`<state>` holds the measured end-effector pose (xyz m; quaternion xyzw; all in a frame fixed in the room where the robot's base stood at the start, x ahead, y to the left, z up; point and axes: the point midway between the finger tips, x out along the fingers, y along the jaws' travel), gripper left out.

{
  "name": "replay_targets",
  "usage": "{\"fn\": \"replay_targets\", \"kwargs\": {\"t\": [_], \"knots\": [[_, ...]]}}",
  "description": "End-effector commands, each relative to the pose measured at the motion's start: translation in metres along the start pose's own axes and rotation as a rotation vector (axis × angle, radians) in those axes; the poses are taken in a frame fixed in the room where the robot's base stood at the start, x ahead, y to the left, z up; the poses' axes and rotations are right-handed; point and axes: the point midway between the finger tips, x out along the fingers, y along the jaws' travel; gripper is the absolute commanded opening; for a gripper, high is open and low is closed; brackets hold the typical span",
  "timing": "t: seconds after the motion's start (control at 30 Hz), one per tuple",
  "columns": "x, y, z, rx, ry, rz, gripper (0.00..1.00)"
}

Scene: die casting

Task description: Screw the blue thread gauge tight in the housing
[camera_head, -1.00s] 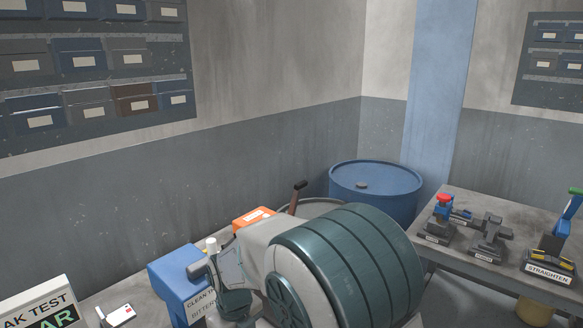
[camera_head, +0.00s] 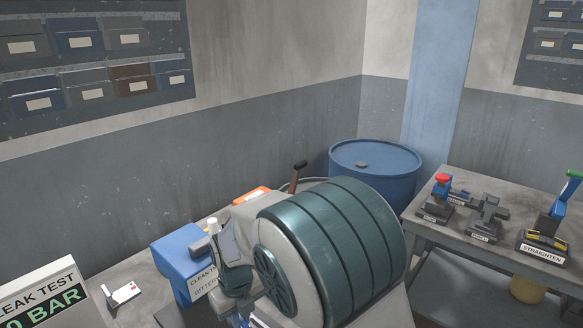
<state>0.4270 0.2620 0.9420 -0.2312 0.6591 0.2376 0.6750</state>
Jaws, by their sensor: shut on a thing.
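A large dark teal ribbed drum-shaped part with a pale body fills the lower middle and looks like my own arm. A smaller teal part shows at its left. I cannot make out my gripper's fingertips; they are out of view or hidden by these parts. I cannot make out the housing or the blue thread gauge either.
A blue box (camera_head: 176,262) with a partly hidden "CLEAN TH…" label stands left of the arm. A leak test display (camera_head: 42,298) is at the lower left. A blue barrel (camera_head: 375,185) stands in the corner. Labelled fixtures, one a straighten station (camera_head: 545,240), sit on the right table (camera_head: 470,240).

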Motion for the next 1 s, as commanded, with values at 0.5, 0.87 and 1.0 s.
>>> {"fn": "replay_targets", "kwargs": {"t": [0.5, 0.87, 1.0], "knots": [[0.0125, 0.0029, -0.0073, 0.084, 0.029, 0.002, 0.0], [0.0127, 0.0038, -0.0075, 0.12, 0.03, 0.003, 0.0], [0.0124, 0.0037, -0.0074, 0.133, 0.029, 0.002, 0.0]]}}
